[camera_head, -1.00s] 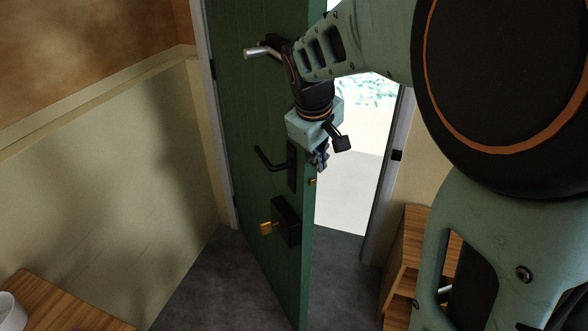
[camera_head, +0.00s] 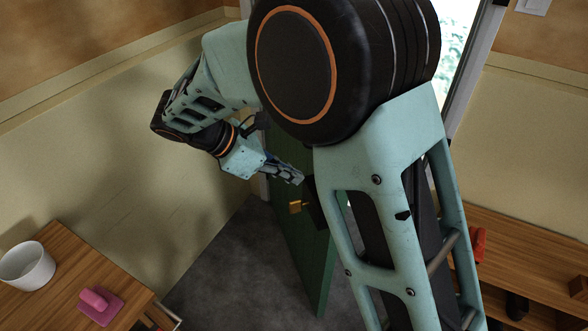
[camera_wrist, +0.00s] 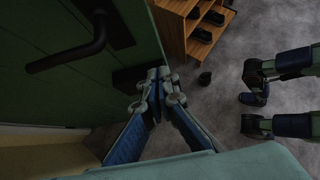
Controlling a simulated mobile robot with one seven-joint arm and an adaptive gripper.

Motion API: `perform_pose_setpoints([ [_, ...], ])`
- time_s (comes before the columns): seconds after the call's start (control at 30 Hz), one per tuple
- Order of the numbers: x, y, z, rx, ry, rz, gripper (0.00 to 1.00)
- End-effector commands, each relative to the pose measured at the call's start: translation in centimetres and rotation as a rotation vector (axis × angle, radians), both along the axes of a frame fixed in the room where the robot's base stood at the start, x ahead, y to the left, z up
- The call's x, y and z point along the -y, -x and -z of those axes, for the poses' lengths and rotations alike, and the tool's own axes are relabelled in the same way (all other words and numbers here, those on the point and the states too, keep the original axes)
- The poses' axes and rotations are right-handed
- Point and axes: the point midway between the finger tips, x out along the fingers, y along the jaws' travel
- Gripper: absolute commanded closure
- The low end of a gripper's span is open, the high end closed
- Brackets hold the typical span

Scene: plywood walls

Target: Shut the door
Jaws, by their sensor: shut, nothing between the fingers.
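The green door (camera_head: 318,265) stands ajar, largely hidden behind my arm in the head view. Its black lock box (camera_head: 314,207) with a brass knob (camera_head: 297,207) shows below my gripper. My gripper (camera_head: 299,179) is shut and empty, at the door's left face, close to the lock box. In the wrist view the door (camera_wrist: 50,90) fills the left, with a black lever handle (camera_wrist: 75,52). The shut fingertips (camera_wrist: 158,76) are by the door's edge near a dark block; I cannot tell whether they touch it.
A bright doorway (camera_head: 455,60) opens behind my arm. A wooden table with a white bowl (camera_head: 27,266) and a pink object (camera_head: 97,300) stands at lower left. A wooden shoe rack (camera_wrist: 182,30) is beyond the door's edge. Grey floor (camera_head: 225,265) is clear left of the door.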

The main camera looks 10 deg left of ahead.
Motion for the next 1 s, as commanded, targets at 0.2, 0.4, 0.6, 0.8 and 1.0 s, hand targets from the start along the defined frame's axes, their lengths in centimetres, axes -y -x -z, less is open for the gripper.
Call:
perform_pose_setpoints([
  [0.2,3.3,-1.5,3.5,-0.002,0.002,0.004,1.00],
  [0.4,5.9,-3.0,4.5,0.001,-0.001,0.006,1.00],
  [0.6,7.5,-3.8,4.5,0.001,-0.002,0.004,1.00],
  [0.8,7.7,-3.9,4.6,0.000,-0.002,0.003,1.00],
  [1.0,7.7,-3.9,4.6,0.001,-0.002,0.003,1.00],
])
